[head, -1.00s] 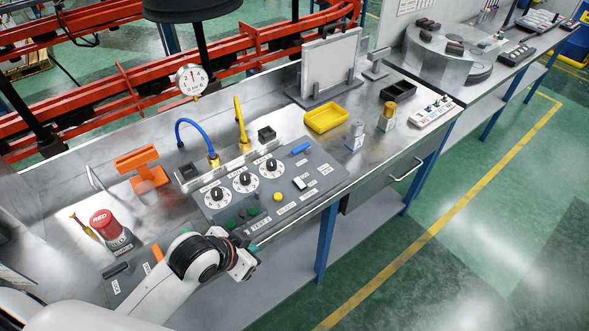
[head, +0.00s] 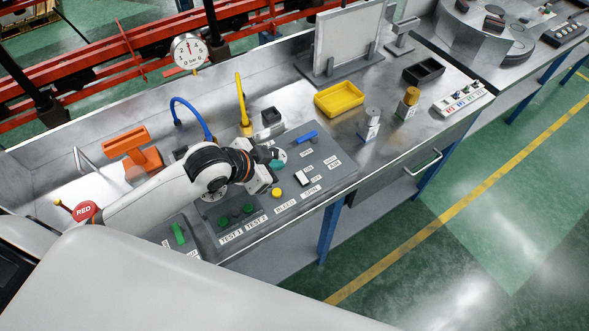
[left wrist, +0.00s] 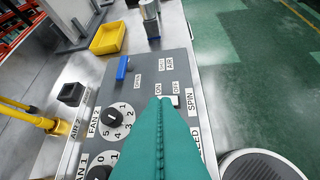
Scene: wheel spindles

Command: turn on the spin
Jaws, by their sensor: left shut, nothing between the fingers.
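The white spin switch (head: 302,177) is a small rocker on the grey control panel (head: 330,172). In the left wrist view the switch (left wrist: 173,100) shows beside the fingertips, near the SPIN label (left wrist: 190,103) and the ON and OFF labels. My left gripper (head: 279,159) hangs over the panel, left of and a little behind the switch in the head view. Its teal fingers (left wrist: 164,101) are shut with nothing between them. They partly cover the switch's left side in the wrist view; I cannot tell whether they touch it. My right gripper is not in view.
A blue lever (head: 307,137) and a yellow button (head: 277,192) sit near the switch. Fan dials (left wrist: 115,118) lie left of the fingers. A yellow tray (head: 340,99) stands behind the panel. Blue and yellow hoses rise at the back.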

